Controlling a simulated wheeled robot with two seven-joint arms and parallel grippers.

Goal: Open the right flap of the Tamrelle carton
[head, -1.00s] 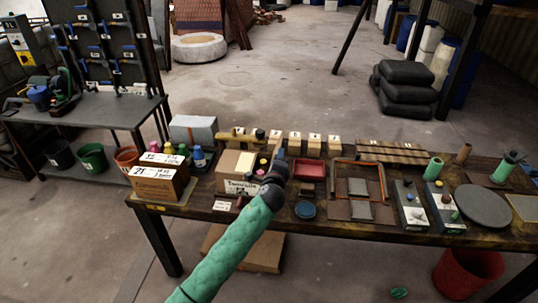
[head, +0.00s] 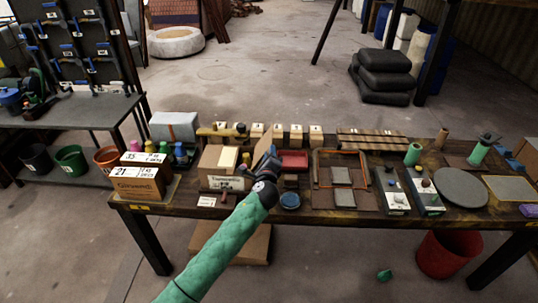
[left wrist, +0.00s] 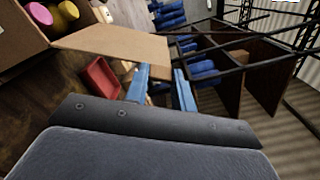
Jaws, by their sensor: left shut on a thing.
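The Tamrelle carton (head: 215,183) stands on the workbench left of its middle, its label facing me. Its right flap (head: 263,147) stands up at a tilt from the carton's right side. My left gripper (head: 270,163) is shut on this flap near its outer edge. In the left wrist view the flap (left wrist: 110,43) is a tan panel whose end lies between the blue fingers (left wrist: 162,85). Part of the carton's right side is hidden behind my gripper. My right gripper is not in view.
A red tray (head: 294,159) lies right of the gripper, with a blue round dish (head: 290,201) nearer the front edge. A second labelled carton (head: 138,185) stands to the left. Several numbered blocks (head: 296,134) line the back. A framed tray (head: 345,205) lies further right.

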